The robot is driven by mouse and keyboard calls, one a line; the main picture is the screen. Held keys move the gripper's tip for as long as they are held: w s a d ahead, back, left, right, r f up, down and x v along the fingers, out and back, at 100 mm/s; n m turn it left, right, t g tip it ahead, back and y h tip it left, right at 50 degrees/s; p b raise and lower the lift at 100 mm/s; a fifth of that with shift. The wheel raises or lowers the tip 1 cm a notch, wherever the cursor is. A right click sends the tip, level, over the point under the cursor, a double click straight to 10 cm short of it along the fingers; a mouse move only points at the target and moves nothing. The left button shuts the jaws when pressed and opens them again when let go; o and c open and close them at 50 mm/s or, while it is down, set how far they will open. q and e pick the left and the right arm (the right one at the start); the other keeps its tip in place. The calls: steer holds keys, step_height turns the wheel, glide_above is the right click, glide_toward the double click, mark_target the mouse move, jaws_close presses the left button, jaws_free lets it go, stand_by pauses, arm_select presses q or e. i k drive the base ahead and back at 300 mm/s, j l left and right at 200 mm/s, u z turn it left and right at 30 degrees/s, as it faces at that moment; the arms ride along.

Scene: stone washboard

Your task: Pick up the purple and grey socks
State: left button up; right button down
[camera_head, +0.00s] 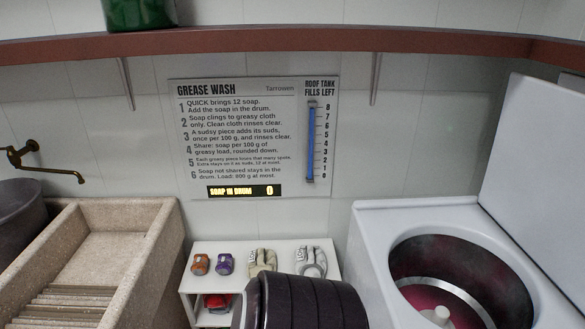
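A small purple bundle with grey on it (225,263), which looks like rolled socks, sits on top of the white shelf unit (188,283). An orange and grey bundle (200,264) is just left of it. To its right are two larger pale items, one beige-grey (262,262) and one light grey (311,262); I cannot tell clearly what these are. Neither of my grippers is in view.
A stone washboard basin (150,262) stands left, below a brass tap (45,165). An open white washer (375,235) with an empty-looking drum stands right. A dark ribbed rounded shape (305,303) hides part of the shelf. A wall sign (240,135) reads soap in drum 0.

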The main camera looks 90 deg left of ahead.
mark_target(225, 261)
steer(key=u, duration=2.15)
steer(key=l+u, duration=0.25)
steer(key=u, duration=0.25)
steer(key=l+u, duration=0.25)
steer(key=u, duration=0.2)
steer(key=l+u, duration=0.25)
steer(key=u, duration=0.25)
steer(key=k, duration=0.05)
